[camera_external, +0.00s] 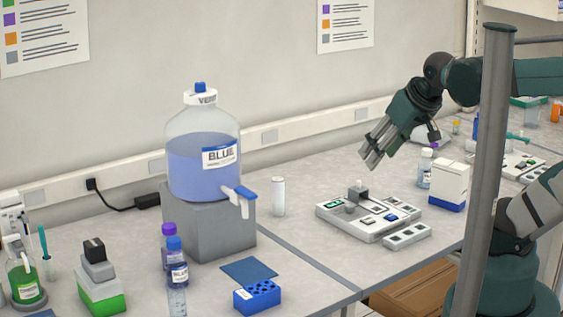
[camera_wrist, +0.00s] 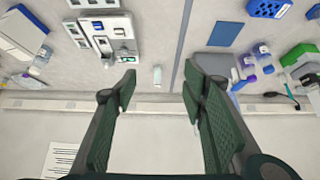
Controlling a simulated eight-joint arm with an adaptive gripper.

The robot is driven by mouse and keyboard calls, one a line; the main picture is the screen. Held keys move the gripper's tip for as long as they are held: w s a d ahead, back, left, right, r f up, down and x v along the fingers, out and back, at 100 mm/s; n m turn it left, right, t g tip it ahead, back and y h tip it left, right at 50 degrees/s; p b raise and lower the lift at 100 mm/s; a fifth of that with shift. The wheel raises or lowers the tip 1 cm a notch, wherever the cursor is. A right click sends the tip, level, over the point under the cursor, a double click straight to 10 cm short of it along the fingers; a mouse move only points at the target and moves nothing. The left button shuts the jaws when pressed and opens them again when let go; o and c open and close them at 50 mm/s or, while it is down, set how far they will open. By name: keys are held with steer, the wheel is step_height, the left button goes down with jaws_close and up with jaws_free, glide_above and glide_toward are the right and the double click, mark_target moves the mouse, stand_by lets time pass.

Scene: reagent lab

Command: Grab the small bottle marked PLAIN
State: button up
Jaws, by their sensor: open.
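No label reading PLAIN can be made out. A small clear bottle with a white cap (camera_external: 425,168) stands beside a white and blue box, its label too small to read. Small bottles with a blue cap (camera_external: 176,262) and a purple cap (camera_external: 168,235) stand together at the front left; the blue-capped one's label appears to read BLUE. A plain white cylinder (camera_external: 278,196) stands mid-table; in the wrist view it shows (camera_wrist: 157,75) between and beyond the fingers. My gripper (camera_external: 371,155) is open and empty, raised above the bench, left of the white-capped bottle.
A large jug marked BLUE (camera_external: 203,150) with a tap stands on a grey block (camera_external: 207,222). A grey device (camera_external: 372,216) lies below my gripper. The white and blue box (camera_external: 449,184) stands right of it. A blue rack (camera_external: 257,297) is in front.

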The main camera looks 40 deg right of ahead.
steer(key=o, duration=0.4)
steer(key=shift+c, duration=0.2)
steer(key=w+d+r+m+g+h+p, duration=0.1)
steer(key=w+d+r+m+h, duration=0.2)
steer(key=w+d, duration=0.8)
steer(key=m+g+h+p, duration=0.1)
steer(key=m+g+p, duration=0.3)
steer(key=m, duration=0.8)
glide_toward(427, 150)
steer(key=shift+g, duration=0.4)
steer(key=x, duration=0.3)
steer(key=b+x, duration=0.1)
steer(key=x, duration=0.2)
steer(key=w+x, duration=0.1)
steer(key=x, duration=0.1)
steer(key=shift+w+f, duration=0.15)
steer(key=shift+f, duration=0.25)
steer(key=shift+d+f, duration=0.4)
